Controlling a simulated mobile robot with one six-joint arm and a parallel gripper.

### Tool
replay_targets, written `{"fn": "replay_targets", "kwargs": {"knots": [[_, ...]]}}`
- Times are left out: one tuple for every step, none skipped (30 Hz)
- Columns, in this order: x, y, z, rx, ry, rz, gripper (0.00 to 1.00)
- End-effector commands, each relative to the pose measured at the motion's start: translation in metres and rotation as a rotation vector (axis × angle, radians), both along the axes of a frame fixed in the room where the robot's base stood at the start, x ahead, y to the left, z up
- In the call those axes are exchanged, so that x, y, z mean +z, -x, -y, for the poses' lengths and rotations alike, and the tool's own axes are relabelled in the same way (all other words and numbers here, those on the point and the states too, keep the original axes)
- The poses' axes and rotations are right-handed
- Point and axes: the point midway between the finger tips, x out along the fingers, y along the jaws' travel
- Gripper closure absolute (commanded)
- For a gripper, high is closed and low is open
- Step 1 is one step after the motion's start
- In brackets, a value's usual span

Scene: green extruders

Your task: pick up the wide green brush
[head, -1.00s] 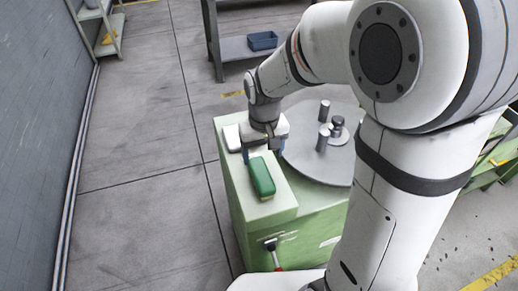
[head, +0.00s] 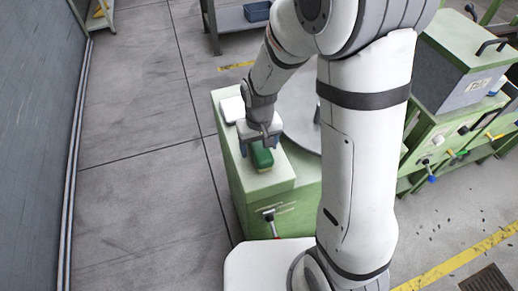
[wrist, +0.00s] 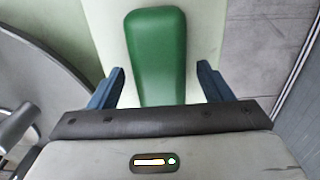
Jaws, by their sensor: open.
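The wide green brush (head: 262,160) lies on the pale green top of a cabinet (head: 277,181), below my gripper (head: 261,146) in the head view. The gripper hides its far part there. In the wrist view the green brush (wrist: 157,50) lies lengthwise, its near end between the two blue fingers of my gripper (wrist: 160,86). The fingers are apart, with a gap on each side of the brush. The frames do not show how high the fingertips are above the cabinet top.
A white block (head: 231,108) lies on the cabinet's far left corner. A round grey plate (head: 300,118) is to the right, partly behind my arm. A red-handled tool (head: 271,222) hangs on the cabinet's front. The floor left of the cabinet is clear.

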Motion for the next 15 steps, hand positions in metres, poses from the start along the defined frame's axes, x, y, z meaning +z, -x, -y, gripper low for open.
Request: {"fn": "replay_targets", "kwargs": {"knots": [[0.0001, -0.0001, -0.0001, 0.0, 0.0, 0.0, 0.3], [0.0002, -0.0001, -0.0001, 0.0, 0.0, 0.0, 0.32], [0.0002, 0.0, -0.0002, 0.0, 0.0, 0.0, 0.35], [0.0002, -0.0001, -0.0002, 0.0, 0.0, 0.0, 0.38], [0.0003, -0.0001, -0.0003, 0.001, 0.0, 0.0, 0.4], [0.0003, -0.0001, -0.0003, 0.001, 0.0, 0.0, 0.44], [0.0003, -0.0001, -0.0003, 0.001, 0.0, 0.0, 0.46], [0.0004, -0.0001, -0.0003, 0.001, 0.0, 0.0, 0.49], [0.0004, -0.0001, -0.0003, 0.001, 0.0, 0.0, 0.52], [0.0004, -0.0001, -0.0004, 0.001, 0.0, 0.0, 0.54], [0.0004, -0.0001, -0.0004, 0.001, 0.0, 0.001, 0.57], [0.0004, -0.0001, -0.0004, 0.001, 0.0, 0.001, 0.6], [0.0004, -0.0002, -0.0005, 0.001, 0.0, 0.001, 0.62], [0.0004, -0.0001, -0.0005, 0.001, 0.0, 0.001, 0.65], [0.0004, -0.0001, -0.0005, 0.001, 0.0, 0.001, 0.68]]}}
